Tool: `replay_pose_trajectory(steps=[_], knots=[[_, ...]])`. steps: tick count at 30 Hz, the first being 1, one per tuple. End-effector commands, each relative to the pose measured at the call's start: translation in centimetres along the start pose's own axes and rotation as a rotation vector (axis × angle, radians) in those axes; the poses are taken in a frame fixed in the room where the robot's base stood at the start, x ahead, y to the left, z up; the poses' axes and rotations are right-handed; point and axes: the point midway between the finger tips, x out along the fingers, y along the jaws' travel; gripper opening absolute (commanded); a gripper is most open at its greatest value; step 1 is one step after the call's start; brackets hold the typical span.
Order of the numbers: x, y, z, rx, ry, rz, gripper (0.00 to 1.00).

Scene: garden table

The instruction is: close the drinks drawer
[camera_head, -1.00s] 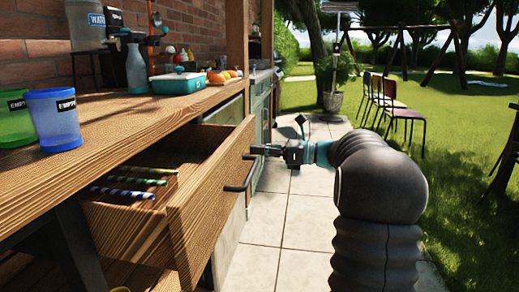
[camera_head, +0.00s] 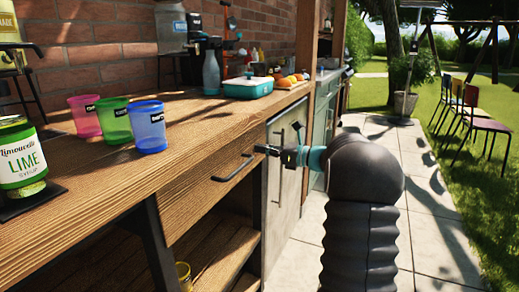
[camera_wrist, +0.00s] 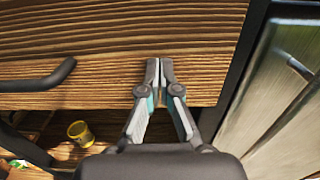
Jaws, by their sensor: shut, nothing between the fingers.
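The drinks drawer (camera_head: 205,198) is a wooden drawer under the counter, with a dark bar handle (camera_head: 233,168). In the head view its front sits in line with the counter's front and its inside is hidden. My gripper (camera_head: 262,149) is shut and empty at the right end of the drawer front. In the wrist view the drawer front (camera_wrist: 105,88) fills the upper part. My gripper's fingertips (camera_wrist: 159,62) are together at the wooden face, right of the handle (camera_wrist: 45,78). Whether they touch it is hard to tell.
Pink (camera_head: 85,116), green (camera_head: 115,120) and blue (camera_head: 149,126) cups stand on the counter, with a lime syrup jar (camera_head: 22,158) at left. A teal box (camera_head: 247,87) stands farther back. A cabinet door (camera_head: 283,165) is right of the drawer.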

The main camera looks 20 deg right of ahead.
Motion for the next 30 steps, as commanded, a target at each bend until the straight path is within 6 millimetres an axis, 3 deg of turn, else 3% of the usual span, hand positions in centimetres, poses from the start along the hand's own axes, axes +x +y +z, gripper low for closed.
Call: replay_pose_trajectory(steps=[17, 22, 30], knots=[[0.6, 0.2, 0.1, -0.001, -0.002, 0.007, 0.0], [-1.4, -0.2, 0.2, -0.001, -0.001, 0.003, 0.0], [-6.9, -0.6, 0.0, -0.001, -0.001, 0.001, 0.0]])
